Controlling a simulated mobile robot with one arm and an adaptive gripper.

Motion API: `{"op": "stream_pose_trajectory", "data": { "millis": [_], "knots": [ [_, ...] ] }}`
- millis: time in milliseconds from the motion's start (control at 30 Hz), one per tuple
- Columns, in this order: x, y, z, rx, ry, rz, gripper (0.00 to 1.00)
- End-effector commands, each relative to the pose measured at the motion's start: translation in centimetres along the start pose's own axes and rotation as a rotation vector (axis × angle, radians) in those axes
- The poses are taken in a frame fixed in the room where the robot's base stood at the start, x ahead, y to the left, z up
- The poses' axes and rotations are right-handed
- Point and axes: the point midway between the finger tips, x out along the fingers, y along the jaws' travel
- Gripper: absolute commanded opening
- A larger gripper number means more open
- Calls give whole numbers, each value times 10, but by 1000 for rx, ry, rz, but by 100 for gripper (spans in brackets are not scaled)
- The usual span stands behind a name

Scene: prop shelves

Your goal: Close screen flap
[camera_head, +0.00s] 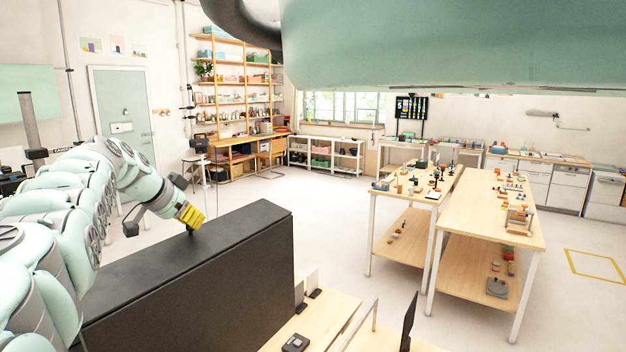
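My arm reaches in from the left, and my gripper (191,226) is at its end, next to a yellow part. It is over the black top of a long dark box-like panel (200,288). I cannot tell whether it touches the top or whether its fingers are open. A thin dark upright plate (408,322) stands at the bottom edge, right of my gripper and well apart from it. It may be the screen flap, but it is cut off by the frame, so I cannot tell for sure.
A wooden surface (335,312) with a small dark device (296,342) lies right of the panel. Two wooden tables (493,215) with small items stand further right. Shelves (232,85) line the back wall. The pale floor between is clear. A large green shape covers the top right.

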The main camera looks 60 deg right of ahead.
Motion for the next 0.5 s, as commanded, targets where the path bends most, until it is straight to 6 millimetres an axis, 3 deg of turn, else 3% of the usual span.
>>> {"op": "stream_pose_trajectory", "data": {
  "millis": [500],
  "knots": [
    [9,0,9,-2,-1,-1,0]
  ]
}}
